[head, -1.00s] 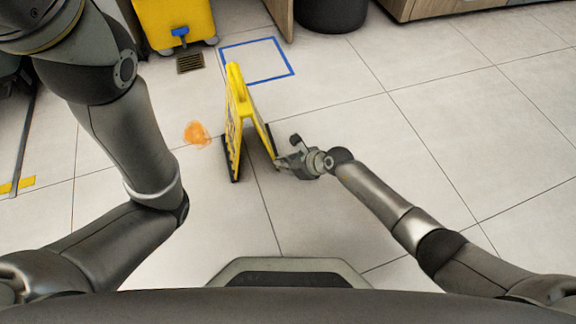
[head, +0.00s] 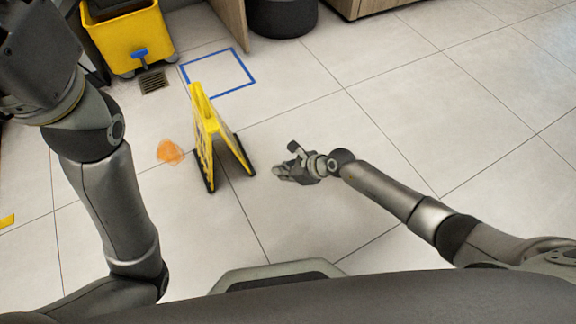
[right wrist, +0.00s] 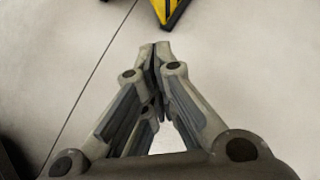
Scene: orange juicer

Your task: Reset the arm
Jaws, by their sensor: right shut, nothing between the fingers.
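My right gripper (head: 281,172) is shut and empty above the floor, to the right of the yellow folding floor sign and apart from it. In the right wrist view its fingertips (right wrist: 156,48) meet, with bare floor around them. My right arm reaches in from the lower right. My left arm (head: 100,190) runs up the left side of the head view, and its gripper is out of the frame. The yellow sign (head: 209,125) stands open on the floor, and its foot shows at the top of the right wrist view (right wrist: 170,10).
An orange spill (head: 170,152) lies left of the sign. A yellow mop bucket (head: 128,38) stands behind, near a floor drain (head: 154,82) and a blue taped square (head: 240,88). A dark bin (head: 283,18) is at the back. The floor to the right is clear.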

